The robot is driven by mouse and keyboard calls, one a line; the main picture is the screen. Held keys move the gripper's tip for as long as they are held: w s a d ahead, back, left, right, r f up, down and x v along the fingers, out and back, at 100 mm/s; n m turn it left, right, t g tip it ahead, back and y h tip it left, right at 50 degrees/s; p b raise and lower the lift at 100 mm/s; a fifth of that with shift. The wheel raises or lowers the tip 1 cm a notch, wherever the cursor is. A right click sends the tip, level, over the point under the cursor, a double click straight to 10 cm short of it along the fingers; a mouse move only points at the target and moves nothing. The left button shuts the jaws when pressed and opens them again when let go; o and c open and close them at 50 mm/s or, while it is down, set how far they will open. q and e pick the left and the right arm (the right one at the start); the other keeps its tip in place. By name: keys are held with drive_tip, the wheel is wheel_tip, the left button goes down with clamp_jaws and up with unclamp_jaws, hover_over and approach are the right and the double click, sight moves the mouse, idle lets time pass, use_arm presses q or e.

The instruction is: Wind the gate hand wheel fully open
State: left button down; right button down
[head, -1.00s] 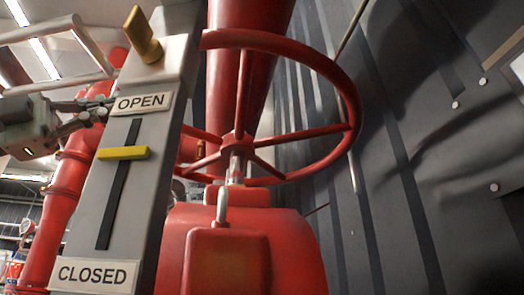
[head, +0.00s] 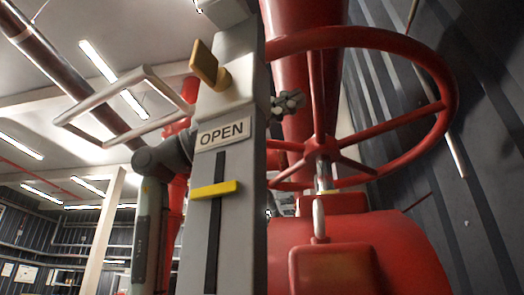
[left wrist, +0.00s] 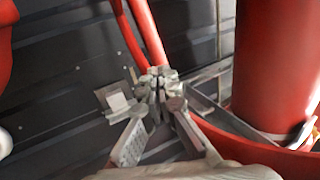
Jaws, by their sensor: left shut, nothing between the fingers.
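The red gate hand wheel (head: 440,75) stands at the right of the head view, with its spokes meeting at a hub on the stem. A grey post (head: 240,230) carries an OPEN label (head: 222,133) and a yellow pointer (head: 213,189) in a dark slot, a little below the label. My left gripper (head: 288,104) shows past the post's right edge, near the wheel's left side; the post hides the arm behind it. In the left wrist view its fingers (left wrist: 158,85) are closed and empty, close to red wheel bars (left wrist: 148,35). Contact cannot be told.
A thick red pipe (head: 290,30) rises behind the wheel, and a red valve body (head: 390,255) sits below it. A yellow lever (head: 205,65) juts from the post's upper part. A dark ribbed wall (head: 490,180) closes the right side.

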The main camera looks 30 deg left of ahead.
use_arm(q)
drive_tip(key=shift+w+d+r, duration=0.15)
drive_tip(key=shift+d+r, duration=0.1)
drive_tip(key=shift+d, duration=0.3)
use_arm(e)
drive_tip(key=shift+f, duration=0.35)
